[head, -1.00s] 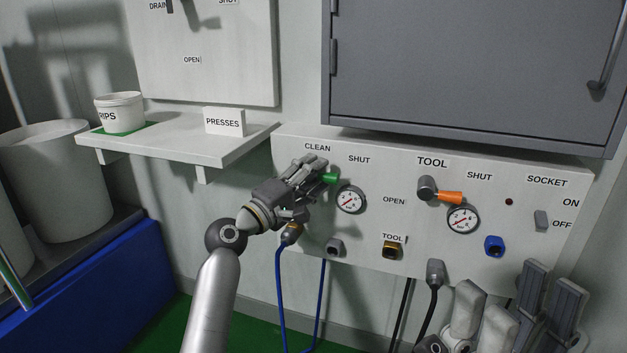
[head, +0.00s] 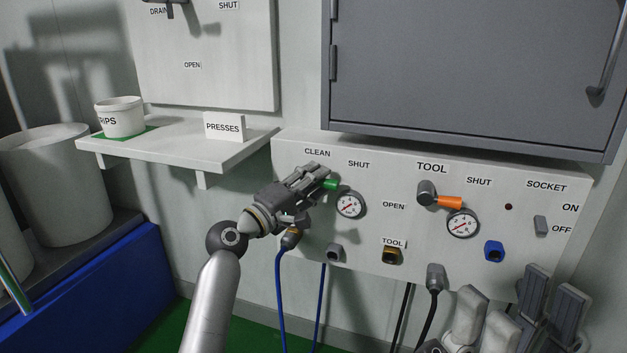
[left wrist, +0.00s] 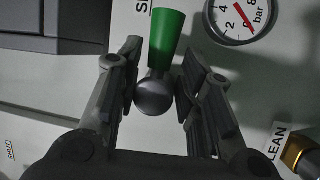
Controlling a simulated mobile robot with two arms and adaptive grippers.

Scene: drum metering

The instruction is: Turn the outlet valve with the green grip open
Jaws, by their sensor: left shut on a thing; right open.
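The outlet valve with the green grip (head: 331,184) is on the white wall panel under the CLEAN label. Its grip points right, toward the SHUT label. In the left wrist view the green grip (left wrist: 166,38) tapers down to a round grey hub (left wrist: 154,96). My left gripper (head: 322,178) is at this valve and shut on it, with one finger on each side of the lever in the left wrist view (left wrist: 161,62). The fingers hide the hub in the head view. My right gripper (head: 552,280) is open and empty at the lower right, in front of the panel.
A pressure gauge (head: 350,205) sits just right of the green grip. An orange-grip TOOL valve (head: 449,202) and a second gauge (head: 462,223) are farther right. A blue hose (head: 281,290) hangs below my left gripper. A shelf (head: 180,147) juts out at the left, a grey cabinet (head: 470,70) above.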

